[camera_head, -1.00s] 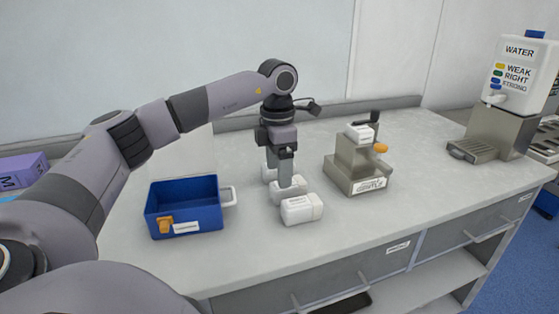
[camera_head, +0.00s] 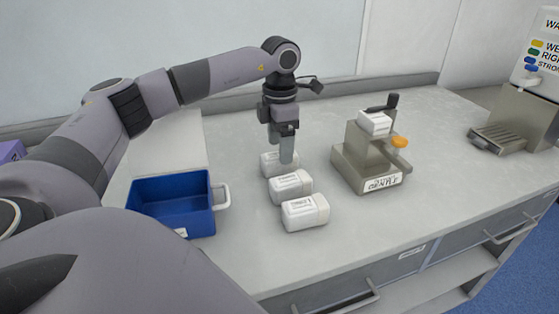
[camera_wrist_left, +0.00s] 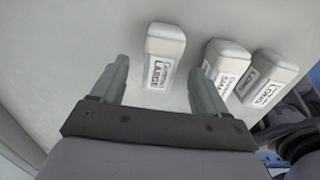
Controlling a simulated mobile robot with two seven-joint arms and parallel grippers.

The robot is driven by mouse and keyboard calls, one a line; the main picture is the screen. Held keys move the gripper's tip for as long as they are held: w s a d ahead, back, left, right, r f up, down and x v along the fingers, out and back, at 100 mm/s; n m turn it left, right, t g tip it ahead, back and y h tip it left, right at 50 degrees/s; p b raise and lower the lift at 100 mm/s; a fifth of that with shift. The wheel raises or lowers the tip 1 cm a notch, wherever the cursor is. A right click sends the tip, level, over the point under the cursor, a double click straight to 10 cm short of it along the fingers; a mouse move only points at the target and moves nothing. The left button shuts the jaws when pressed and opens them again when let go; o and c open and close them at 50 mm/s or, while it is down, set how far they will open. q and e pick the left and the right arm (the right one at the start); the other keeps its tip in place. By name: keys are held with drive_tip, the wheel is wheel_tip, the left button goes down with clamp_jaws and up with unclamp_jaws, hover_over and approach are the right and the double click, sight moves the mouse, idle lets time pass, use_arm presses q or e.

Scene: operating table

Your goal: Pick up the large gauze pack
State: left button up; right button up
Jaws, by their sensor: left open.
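The large gauze pack (camera_wrist_left: 165,50) is a white block whose label appears to read LARGE. In the left wrist view it lies between and just beyond the spread fingers of my left gripper (camera_wrist_left: 158,70), with no visible contact. In the head view, the far white pack (camera_head: 270,166) of a row of three appears to be this one. My left gripper (camera_head: 285,148) points down over it, partly hiding it. A middle pack (camera_head: 291,186) and a near pack (camera_head: 305,212) lie in front. My right gripper is not in view.
A blue bin (camera_head: 172,205) with a white handle stands left of the packs. A grey-beige device (camera_head: 368,160) with a white pack on top (camera_head: 374,123) stands to the right. A water dispenser (camera_head: 520,115) is at the far right. The counter front is clear.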

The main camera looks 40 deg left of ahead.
use_arm(q)
wheel_tip(320, 180, down, 4)
drive_tip(key=shift+s+f, duration=0.15)
drive_tip(key=shift+f, duration=0.05)
drive_tip(key=c, duration=1.1)
drive_tip(key=shift+o, duration=0.2)
drive_tip(key=shift+r, duration=0.15)
